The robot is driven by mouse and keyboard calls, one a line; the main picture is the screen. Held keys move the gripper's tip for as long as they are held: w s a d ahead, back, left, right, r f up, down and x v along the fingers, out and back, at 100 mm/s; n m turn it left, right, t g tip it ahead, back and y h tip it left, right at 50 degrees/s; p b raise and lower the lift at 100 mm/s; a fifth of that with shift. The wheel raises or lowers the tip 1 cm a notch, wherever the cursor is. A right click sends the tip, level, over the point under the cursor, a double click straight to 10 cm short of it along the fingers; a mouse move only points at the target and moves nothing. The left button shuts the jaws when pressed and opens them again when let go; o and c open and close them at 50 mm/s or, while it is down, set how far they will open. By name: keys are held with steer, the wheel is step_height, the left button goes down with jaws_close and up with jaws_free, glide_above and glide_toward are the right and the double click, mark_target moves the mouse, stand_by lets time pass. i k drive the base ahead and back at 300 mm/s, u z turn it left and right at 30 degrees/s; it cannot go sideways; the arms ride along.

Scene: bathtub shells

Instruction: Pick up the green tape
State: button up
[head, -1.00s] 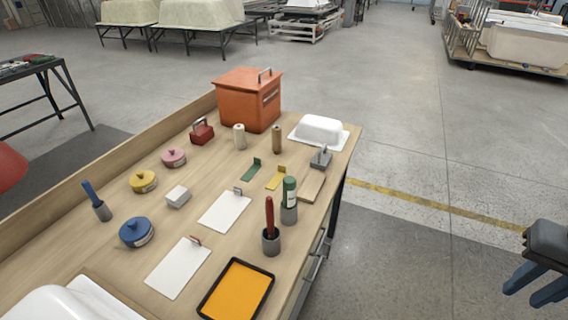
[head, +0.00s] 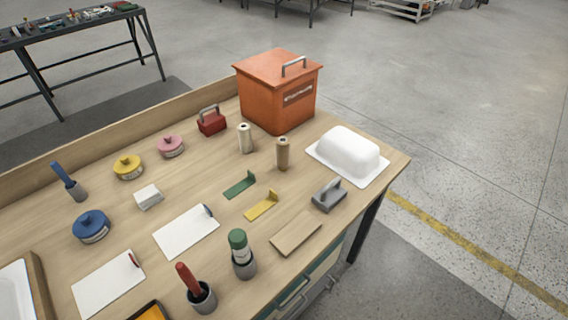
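A green L-shaped strip (head: 239,186) lies on the wooden workbench (head: 215,255), its short end turned up at the right. It is the flat green piece on the bench; I cannot tell for sure that it is tape. A yellow strip of the same shape (head: 262,205) lies just in front and right of it. A green-capped bottle-like item (head: 239,245) stands in a grey cup nearer the front edge. My gripper is not in view.
Cream (head: 245,139) and brown (head: 282,154) rolls stand behind the strips. An orange box (head: 277,92) and white tub shell (head: 347,155) stand farther back. A grey-handled tool (head: 328,195) and wooden board (head: 296,234) lie right. Open floor (head: 470,140) lies right of the bench.

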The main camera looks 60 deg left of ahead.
mark_target(246, 183)
steer(key=i, duration=1.05)
steer(key=u, duration=3.4)
steer(key=i, duration=0.5)
steer(key=z, duration=0.05)
